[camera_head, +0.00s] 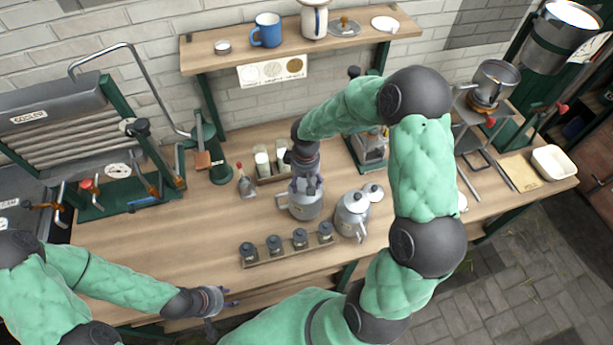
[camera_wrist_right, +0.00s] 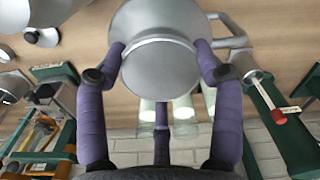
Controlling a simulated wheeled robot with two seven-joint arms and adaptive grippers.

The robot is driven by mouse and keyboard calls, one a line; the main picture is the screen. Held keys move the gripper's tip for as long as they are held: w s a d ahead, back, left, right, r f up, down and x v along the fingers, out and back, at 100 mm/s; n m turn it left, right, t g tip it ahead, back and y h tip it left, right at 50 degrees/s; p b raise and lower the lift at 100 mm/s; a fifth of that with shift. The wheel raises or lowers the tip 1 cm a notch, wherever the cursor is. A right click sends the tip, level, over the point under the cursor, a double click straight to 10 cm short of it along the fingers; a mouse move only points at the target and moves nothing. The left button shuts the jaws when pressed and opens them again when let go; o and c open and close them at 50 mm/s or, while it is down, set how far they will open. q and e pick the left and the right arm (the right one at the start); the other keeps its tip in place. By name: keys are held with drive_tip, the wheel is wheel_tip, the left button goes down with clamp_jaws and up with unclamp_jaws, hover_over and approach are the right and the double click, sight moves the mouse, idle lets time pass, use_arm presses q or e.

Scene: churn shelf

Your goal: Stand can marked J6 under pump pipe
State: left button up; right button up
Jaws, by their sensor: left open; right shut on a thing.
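My right gripper (camera_head: 306,186) is shut on a grey metal can (camera_head: 305,207) with a side handle, at the middle of the bench. In the right wrist view the purple fingers lie on both sides of the can's neck (camera_wrist_right: 160,55). A second metal can (camera_head: 351,215) stands just right of it, with a small label I cannot read. No J6 mark is legible on either can. A bent metal pipe (camera_head: 150,75) rises at the left beside the ribbed cooler, near a green stand (camera_head: 205,150). My left gripper (camera_head: 215,301) is open and empty near the bench's front edge.
A rack of small dark-topped jars (camera_head: 287,246) lies in front of the held can. A round lid (camera_head: 373,192) lies at right. The bench front left is clear.

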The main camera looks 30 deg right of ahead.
sight(303, 207)
drive_tip(key=shift+w+f, duration=0.1)
drive_tip(key=shift+f, duration=1.7)
drive_tip(key=shift+f+b, duration=0.15)
drive_tip(key=shift+b, duration=0.15)
drive_tip(key=o, duration=1.7)
